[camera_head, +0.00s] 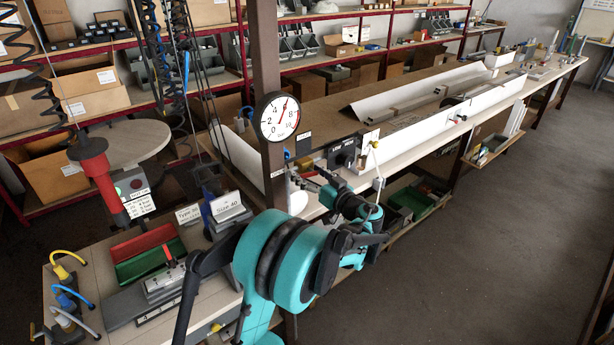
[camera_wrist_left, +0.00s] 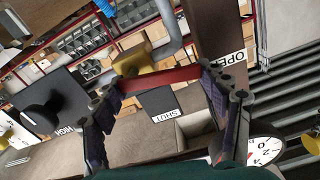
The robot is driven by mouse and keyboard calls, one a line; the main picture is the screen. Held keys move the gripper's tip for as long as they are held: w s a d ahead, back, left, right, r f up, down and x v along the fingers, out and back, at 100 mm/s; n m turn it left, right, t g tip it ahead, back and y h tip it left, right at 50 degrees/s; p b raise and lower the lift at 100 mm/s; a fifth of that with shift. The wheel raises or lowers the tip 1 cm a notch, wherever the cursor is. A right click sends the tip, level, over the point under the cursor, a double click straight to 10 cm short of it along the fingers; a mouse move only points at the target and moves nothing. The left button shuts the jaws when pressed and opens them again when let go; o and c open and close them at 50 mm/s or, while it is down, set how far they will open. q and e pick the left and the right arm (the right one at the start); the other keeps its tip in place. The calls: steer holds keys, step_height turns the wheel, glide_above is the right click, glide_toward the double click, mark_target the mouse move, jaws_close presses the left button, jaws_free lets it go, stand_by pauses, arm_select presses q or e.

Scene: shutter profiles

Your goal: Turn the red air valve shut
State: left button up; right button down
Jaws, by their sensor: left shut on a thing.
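The red air valve's lever (camera_wrist_left: 160,80) lies crosswise between the pads of my left gripper (camera_wrist_left: 165,95) in the left wrist view, in front of a yellow valve body (camera_wrist_left: 147,60). The gripper is shut on the lever. An OPEN label (camera_wrist_left: 229,57) is beyond the lever's right end, and a SHUT label (camera_wrist_left: 166,115) is just below the lever. The gauge's red needle points upward, a little right. My right gripper is not in view.
A black box with a knob (camera_head: 345,152) stands close to the right of the gripper. The bench (camera_head: 420,135) runs off to the right. Trays and labelled signs crowd the left bench; the floor (camera_head: 450,250) on the right is clear.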

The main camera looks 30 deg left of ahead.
arm_select(q)
steer(key=m, duration=0.2)
steer(key=r+m, duration=0.1)
steer(key=shift+w+d+m, duration=0.1)
steer(key=shift+w+m, duration=0.2)
steer(key=m, duration=0.2)
steer(key=m+b, duration=0.1)
steer(key=shift+w+d+r+m, duration=0.15)
steer(key=shift+w+r+m, duration=0.1)
steer(key=shift+w+m, duration=0.1)
steer(key=m, duration=0.2)
steer(key=w+m, duration=0.1)
steer(key=shift+d+r+m, duration=0.15)
steer(key=shift+d+m, duration=0.05)
steer(key=shift+m, duration=0.15)
steer(key=shift+w+d+m+b, duration=0.2)
steer(key=shift+w+m, duration=0.1)
steer(key=shift+m, duration=0.8)
steer(key=shift+w+d+m+b, duration=0.1)
steer(key=shift+w+m+b, duration=0.15)
steer(key=shift+m, duration=0.85)
steer(key=o, duration=1.7)
steer(key=shift+a, duration=0.1)
